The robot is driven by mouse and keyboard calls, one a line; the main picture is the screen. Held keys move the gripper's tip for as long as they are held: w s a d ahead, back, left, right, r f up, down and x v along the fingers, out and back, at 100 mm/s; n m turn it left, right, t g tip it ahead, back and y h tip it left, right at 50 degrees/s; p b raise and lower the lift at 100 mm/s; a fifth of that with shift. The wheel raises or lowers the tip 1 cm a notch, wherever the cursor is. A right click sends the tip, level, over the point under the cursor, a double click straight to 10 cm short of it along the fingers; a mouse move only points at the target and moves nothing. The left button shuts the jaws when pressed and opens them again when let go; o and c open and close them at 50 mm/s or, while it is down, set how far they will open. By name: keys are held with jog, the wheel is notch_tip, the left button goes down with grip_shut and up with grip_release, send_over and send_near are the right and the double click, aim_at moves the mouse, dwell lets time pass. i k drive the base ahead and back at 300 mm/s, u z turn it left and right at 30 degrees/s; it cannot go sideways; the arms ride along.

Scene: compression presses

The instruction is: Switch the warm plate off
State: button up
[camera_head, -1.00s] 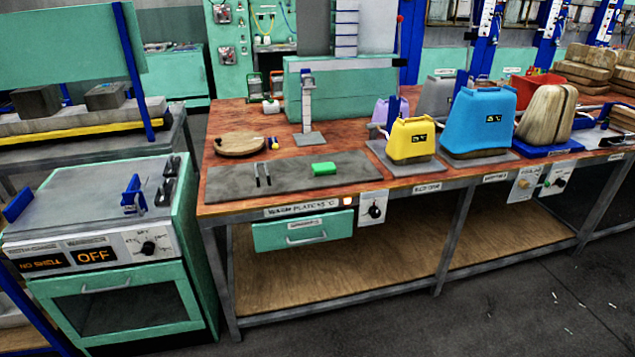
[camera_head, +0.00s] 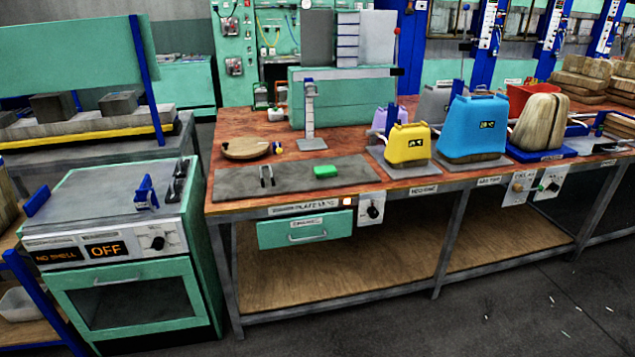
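The warm plate (camera_head: 295,184) is a flat grey slab on the left front of the wooden bench. A label strip sits on the bench edge below it. Beside the label an orange indicator lamp (camera_head: 347,201) is lit. To its right a white panel carries a black rotary knob (camera_head: 373,211) on the bench's front. A green block (camera_head: 325,171) and a pair of thin dark upright pieces (camera_head: 266,176) are on the plate. My gripper does not show in the view.
An oven (camera_head: 120,255) with a display reading OFF stands left of the bench. A teal drawer (camera_head: 306,229) hangs under the bench edge, left of the knob panel. Yellow (camera_head: 407,145) and blue (camera_head: 474,126) shells stand to the right.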

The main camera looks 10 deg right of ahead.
aim_at(373, 213)
jog(key=u, duration=0.15)
jog(key=i, duration=0.95)
jog(key=z, duration=0.05)
